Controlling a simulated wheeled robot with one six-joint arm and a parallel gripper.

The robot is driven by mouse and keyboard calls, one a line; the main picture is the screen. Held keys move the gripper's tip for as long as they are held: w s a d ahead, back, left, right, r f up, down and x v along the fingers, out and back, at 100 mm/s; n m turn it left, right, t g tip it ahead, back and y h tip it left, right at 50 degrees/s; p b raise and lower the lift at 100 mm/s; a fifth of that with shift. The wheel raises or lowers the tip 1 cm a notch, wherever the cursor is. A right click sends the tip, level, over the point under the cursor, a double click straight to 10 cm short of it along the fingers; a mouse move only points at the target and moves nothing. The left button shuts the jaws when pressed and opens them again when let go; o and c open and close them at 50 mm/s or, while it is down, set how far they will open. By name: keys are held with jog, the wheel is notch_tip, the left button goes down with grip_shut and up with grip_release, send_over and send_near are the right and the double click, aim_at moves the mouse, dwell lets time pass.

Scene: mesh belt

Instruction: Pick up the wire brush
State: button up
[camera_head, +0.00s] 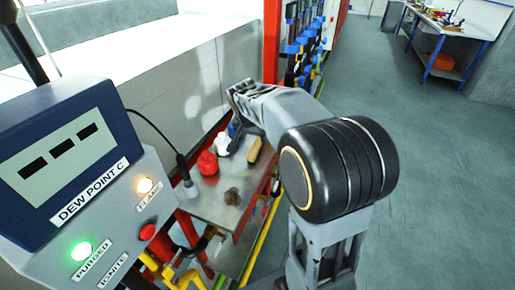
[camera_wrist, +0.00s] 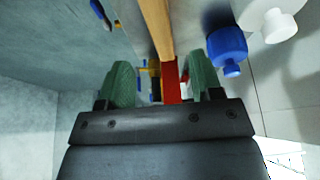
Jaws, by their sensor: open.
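A wooden bar (camera_head: 255,149), which looks like the wire brush's handle, lies on a metal tabletop (camera_head: 218,205) in the head view. In the wrist view the wooden handle (camera_wrist: 156,24) runs down from the top edge, and its near end shows just beyond the gap between my fingertips. Its bristles are not clear in either view. My gripper (camera_wrist: 162,76) is open, with green fingers on either side of the gap and nothing held. In the head view my gripper is mostly hidden by my arm, above the table's far end.
A red container (camera_head: 207,163) and a white one (camera_head: 221,143) stand left of the handle. The wrist view shows a blue container (camera_wrist: 227,46) and a white one (camera_wrist: 272,17) to the right. A small brown lump (camera_head: 231,197) lies nearer. A control box (camera_head: 85,190) stands at left.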

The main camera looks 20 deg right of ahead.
aim_at(257, 144)
jog(key=shift+x, duration=1.5)
jog(key=x, duration=0.2)
jog(key=p+x, duration=0.1)
jog(key=shift+w+d+f, duration=0.25)
jog(key=shift+w+d, duration=0.05)
jog(key=shift+w, duration=0.05)
jog(key=shift+w+d+f, duration=0.15)
jog(key=shift+w+f, duration=0.05)
jog(key=shift+f, duration=0.45)
jog(key=shift+f, duration=0.25)
jog(key=shift+c, duration=0.3)
jog(key=c, duration=1)
jog(key=shift+o, duration=0.2)
jog(key=shift+r, duration=0.1)
